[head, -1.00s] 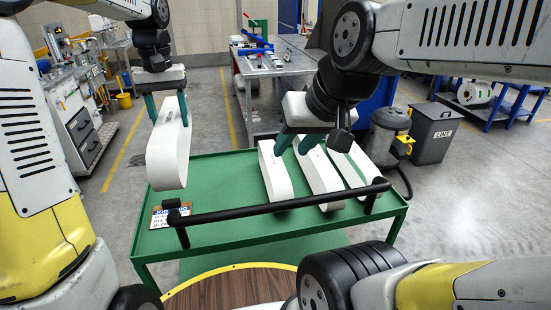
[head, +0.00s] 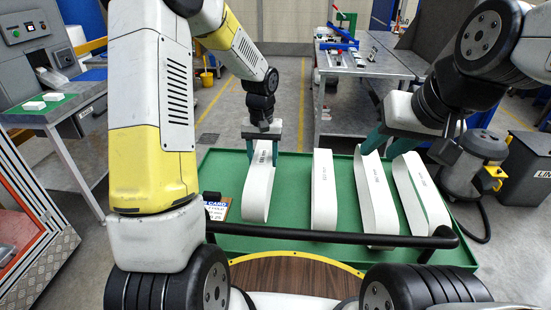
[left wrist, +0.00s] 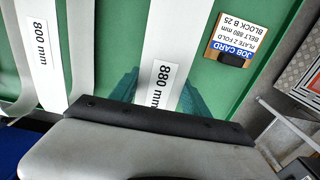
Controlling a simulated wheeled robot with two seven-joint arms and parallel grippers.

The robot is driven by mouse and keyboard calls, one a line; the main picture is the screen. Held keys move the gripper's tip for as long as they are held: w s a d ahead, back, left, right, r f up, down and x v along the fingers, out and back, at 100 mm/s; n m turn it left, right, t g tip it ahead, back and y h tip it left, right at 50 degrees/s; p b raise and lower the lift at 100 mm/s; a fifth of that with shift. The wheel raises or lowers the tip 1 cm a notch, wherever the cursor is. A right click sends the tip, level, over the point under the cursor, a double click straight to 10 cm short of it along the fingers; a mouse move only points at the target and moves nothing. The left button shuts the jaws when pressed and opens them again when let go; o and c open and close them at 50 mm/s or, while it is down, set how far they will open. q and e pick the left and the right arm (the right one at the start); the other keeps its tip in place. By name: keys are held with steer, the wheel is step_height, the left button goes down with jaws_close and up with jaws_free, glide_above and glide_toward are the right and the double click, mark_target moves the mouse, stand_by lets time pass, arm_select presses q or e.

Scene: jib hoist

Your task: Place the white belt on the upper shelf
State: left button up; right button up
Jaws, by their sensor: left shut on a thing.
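My left gripper (head: 262,142) is shut on the upper end of a white belt (head: 258,190), the leftmost of several on a green-topped cart (head: 290,236). In the left wrist view this belt (left wrist: 167,50) is labelled 880 mm. I cannot tell whether it touches the cart top. More white belts lie to its right: one in the middle (head: 323,195), one (head: 376,200) under my right gripper (head: 408,146), and one at the far right (head: 420,200). My right gripper's fingers are spread apart. In the left wrist view a neighbouring belt (left wrist: 38,45) reads 800 mm.
A job card (head: 217,207) naming an 880 mm belt is at the cart's left end. A black handle bar (head: 330,234) crosses the cart's near side. A workbench (head: 360,62) stands behind; a machine table with a green mat (head: 45,104) stands at left.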

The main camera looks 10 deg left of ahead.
arm_select(q)
steer(key=shift+f, duration=2)
steer(key=shift+f, duration=0.1)
steer(key=o, duration=1.4)
